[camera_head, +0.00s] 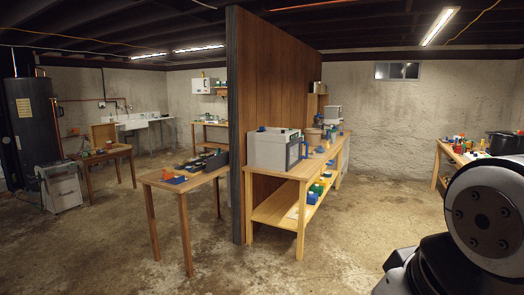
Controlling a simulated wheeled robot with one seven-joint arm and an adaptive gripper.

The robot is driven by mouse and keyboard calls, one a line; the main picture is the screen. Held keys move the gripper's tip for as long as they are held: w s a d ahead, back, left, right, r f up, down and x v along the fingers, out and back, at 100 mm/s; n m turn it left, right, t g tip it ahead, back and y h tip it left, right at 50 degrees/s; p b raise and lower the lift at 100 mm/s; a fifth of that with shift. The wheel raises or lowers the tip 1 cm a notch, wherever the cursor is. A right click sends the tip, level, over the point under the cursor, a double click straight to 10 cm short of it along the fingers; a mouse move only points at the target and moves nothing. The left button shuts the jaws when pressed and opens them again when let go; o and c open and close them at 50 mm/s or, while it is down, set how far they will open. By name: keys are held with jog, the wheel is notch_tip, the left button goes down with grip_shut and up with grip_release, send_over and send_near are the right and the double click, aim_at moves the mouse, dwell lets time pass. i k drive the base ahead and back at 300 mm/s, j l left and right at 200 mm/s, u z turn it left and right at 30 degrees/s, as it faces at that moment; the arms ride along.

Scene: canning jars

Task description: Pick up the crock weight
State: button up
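I cannot pick out the crock weight for certain; the small items on the tables are too far away to tell apart. A tan, pot-like vessel (313,137) stands on the wooden workbench (296,173) to the right of the partition, among small blue items. My gripper is not in view. Only a white and black part of my own arm shows at the lower right, and it hides part of the floor and right side.
A wooden partition (275,100) divides the room. A grey-white box (270,150) sits at the workbench's near end. A table (190,183) with small items stands left of the partition. The concrete floor (380,195) between is clear.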

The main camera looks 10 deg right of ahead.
aim_at(320, 150)
jog(key=i+z, duration=0.1)
jog(key=z, duration=0.15)
jog(key=i+z, duration=0.1)
jog(key=z, duration=0.2)
jog(key=i+z, duration=0.3)
jog(key=i, duration=0.6)
jog(key=i+j+z, duration=0.1)
jog(key=i+z, duration=0.25)
jog(key=i, duration=4.4)
jog(key=i+u, duration=0.3)
jog(key=i, duration=0.2)
jog(key=i+l+u, duration=0.1)
jog(key=i+u, duration=0.2)
jog(key=i, duration=0.15)
jog(key=i+l+u, duration=0.3)
jog(key=i, duration=0.15)
jog(key=i+j+u, duration=0.1)
jog(key=i+u, duration=0.2)
jog(key=i, duration=0.15)
jog(key=i+u, duration=0.3)
jog(key=i, duration=0.15)
